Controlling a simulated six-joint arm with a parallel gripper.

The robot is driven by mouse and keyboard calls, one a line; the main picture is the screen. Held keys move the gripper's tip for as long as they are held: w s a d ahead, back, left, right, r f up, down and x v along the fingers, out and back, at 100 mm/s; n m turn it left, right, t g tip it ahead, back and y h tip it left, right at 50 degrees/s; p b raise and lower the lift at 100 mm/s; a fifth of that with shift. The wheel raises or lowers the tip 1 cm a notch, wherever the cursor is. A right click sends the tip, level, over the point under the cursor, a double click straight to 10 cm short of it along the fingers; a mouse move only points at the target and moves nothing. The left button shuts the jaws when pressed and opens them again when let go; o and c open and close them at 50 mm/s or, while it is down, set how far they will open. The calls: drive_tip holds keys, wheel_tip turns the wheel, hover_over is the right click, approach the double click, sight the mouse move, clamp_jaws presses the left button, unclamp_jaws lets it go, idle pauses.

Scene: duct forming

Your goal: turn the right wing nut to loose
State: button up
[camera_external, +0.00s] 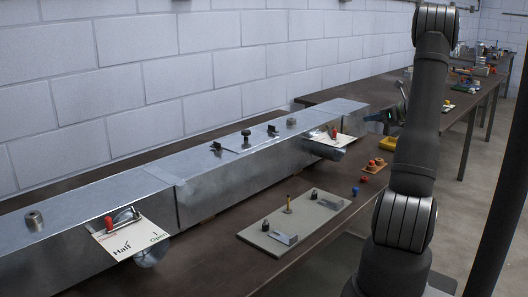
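A long grey metal duct (225,170) lies along the wall. A right damper plate (322,140) with a red-knobbed handle (334,133) sits on its right part. A left plate (131,234) reads "Half" and has a red-knobbed handle (109,222). Small dark fittings stand on the duct top, at its middle (246,138), left (220,149) and right (272,130). Which piece is the right wing nut is too small to tell. A dark shape with a teal part, partly behind my arm near the duct's right end, may be my gripper (378,117); its fingers cannot be made out.
A pale board (293,222) with a brass pin, dark knobs and a metal bracket lies in front of the duct. An orange tray (374,166) and small blue pieces (356,191) lie right of it. A yellow bin (388,143) stands behind. The front table is mostly clear.

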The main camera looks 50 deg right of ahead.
sight(330, 128)
drive_tip(key=x, duration=1.7)
drive_tip(key=shift+f, duration=0.1)
clamp_jaws()
